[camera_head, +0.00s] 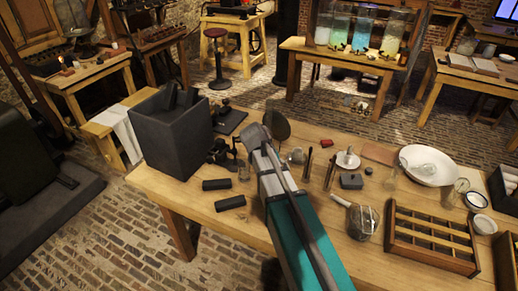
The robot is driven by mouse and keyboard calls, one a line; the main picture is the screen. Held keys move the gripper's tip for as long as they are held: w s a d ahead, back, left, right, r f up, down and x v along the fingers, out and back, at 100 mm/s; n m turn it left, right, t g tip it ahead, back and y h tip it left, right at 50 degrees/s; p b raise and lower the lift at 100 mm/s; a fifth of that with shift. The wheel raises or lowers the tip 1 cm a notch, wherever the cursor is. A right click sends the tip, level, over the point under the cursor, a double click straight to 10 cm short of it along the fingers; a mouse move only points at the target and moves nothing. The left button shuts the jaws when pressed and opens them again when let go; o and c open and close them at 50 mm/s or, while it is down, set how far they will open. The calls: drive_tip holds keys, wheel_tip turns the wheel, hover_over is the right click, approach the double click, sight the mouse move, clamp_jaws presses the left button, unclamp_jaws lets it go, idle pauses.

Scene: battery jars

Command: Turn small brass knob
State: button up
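My teal and grey arm (310,242) reaches from the bottom edge over the workbench (190,212). Its grey far end (256,138) is beside a small dark apparatus (222,153) and a dark round disc (276,125). I cannot make out the fingers of my gripper there, nor whether they hold anything. I cannot pick out a small brass knob in this view. It may be too small to see or hidden behind my arm.
A dark box (172,143) stands left, with dark rods inside. Two black cylinders (223,193) lie before it. On the right are a glass flask (361,220), a white bowl (430,166) and a wooden compartment rack (430,240). Glass jars (361,32) stand on a table behind.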

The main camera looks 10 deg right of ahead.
drive_tip(key=shift+s+a+r+n+y+p, duration=0.3)
drive_tip(key=shift+s+a+r+y+p, duration=0.85)
drive_tip(key=shift+s+r+p, duration=1.85)
drive_tip(key=shift+s+a+r+n+y+p, duration=0.4)
drive_tip(key=shift+s+r+y+p, duration=1.45)
drive_tip(key=shift+s+r+p, duration=1.05)
drive_tip(key=w+a+f+m+t+h+b, duration=0.2)
drive_tip(key=w+f+m+t+h+b, duration=0.3)
drive_tip(key=w+f+b, duration=0.75)
drive_tip(key=w+a+f+m+t+h+b, duration=0.1)
drive_tip(key=w+a+m+t+h+b, duration=0.3)
drive_tip(key=w+a+b, duration=0.3)
drive_tip(key=a+h+b, duration=0.1)
drive_tip(key=a+b, duration=0.1)
drive_tip(key=b, duration=0.3)
drive_tip(key=shift+f+m+t, duration=0.3)
drive_tip(key=shift+w+d+f, duration=0.1)
drive_tip(key=shift+w+d, duration=0.05)
drive_tip(key=b+x, duration=0.5)
drive_tip(key=x, duration=0.8)
drive_tip(key=shift+d, duration=0.35)
drive_tip(key=shift+w+f, duration=0.1)
drive_tip(key=shift+w, duration=0.05)
